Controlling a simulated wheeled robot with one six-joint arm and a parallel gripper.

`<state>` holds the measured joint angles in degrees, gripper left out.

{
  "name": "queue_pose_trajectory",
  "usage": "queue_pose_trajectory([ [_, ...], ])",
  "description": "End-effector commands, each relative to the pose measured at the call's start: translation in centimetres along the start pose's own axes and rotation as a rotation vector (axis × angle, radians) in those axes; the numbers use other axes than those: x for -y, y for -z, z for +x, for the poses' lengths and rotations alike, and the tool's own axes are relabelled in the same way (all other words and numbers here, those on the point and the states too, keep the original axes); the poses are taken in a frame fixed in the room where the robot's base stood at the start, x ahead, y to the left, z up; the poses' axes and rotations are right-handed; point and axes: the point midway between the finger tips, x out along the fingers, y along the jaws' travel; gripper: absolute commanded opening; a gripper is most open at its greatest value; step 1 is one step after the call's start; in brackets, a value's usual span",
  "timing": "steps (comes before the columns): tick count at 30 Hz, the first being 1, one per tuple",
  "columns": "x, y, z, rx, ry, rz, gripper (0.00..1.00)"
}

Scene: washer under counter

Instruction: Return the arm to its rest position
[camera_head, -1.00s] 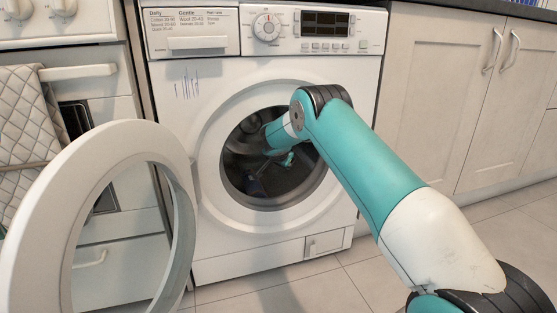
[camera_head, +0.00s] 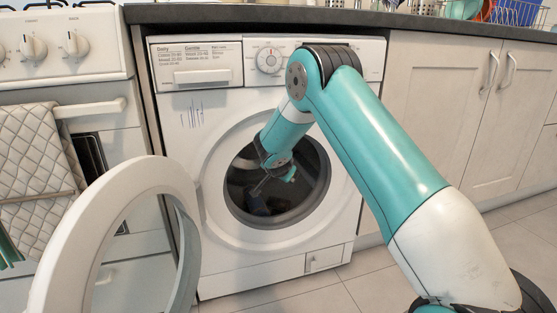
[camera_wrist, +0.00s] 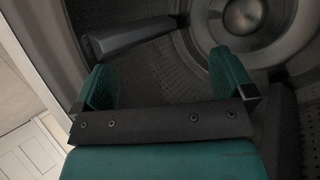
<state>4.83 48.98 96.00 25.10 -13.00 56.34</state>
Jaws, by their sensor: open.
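My teal arm reaches into the round opening of the white washing machine (camera_head: 185,250). My gripper (camera_head: 270,185) is at the opening, with its fingers small and dark against the drum in the head view. In the wrist view my gripper (camera_wrist: 163,68) has its two teal fingers wide apart with nothing between them. The perforated metal drum (camera_wrist: 180,75) lies beyond them, with a grey paddle (camera_wrist: 130,36) at upper left and a round hub at upper right. A dark bluish shape (camera_head: 258,205) shows low in the drum; I cannot tell what it is.
The washer's round door (camera_head: 75,245) stands open at the left, near the camera. A stove with a quilted cloth (camera_head: 40,165) is at left. Cream cupboards (camera_head: 440,90) are at right, under a dark counter (camera_head: 400,22). Tiled floor (camera_head: 375,285) shows at lower right.

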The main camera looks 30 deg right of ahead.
Motion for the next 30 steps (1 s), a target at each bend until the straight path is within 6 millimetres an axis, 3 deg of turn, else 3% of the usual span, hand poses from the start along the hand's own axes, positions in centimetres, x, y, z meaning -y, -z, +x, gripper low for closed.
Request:
queue_pose_trajectory([
  [1, 0.3, 0.3, -1.5, 0.002, 0.001, -0.003, 1.0],
  [6, 0.2, 0.1, -4.0, 0.001, 0.001, -0.002, 1.0],
  [17, 0.0, 0.0, -5.1, 0.005, -0.002, -0.007, 1.0],
  [20, -0.2, -0.1, -6.6, 0.042, -0.012, -0.054, 1.0],
  [23, -1.1, -0.7, -10.0, 0.133, -0.031, -0.172, 1.0],
  [30, -6.4, -4.5, -23.4, 0.495, 0.007, -0.644, 1.0],
])
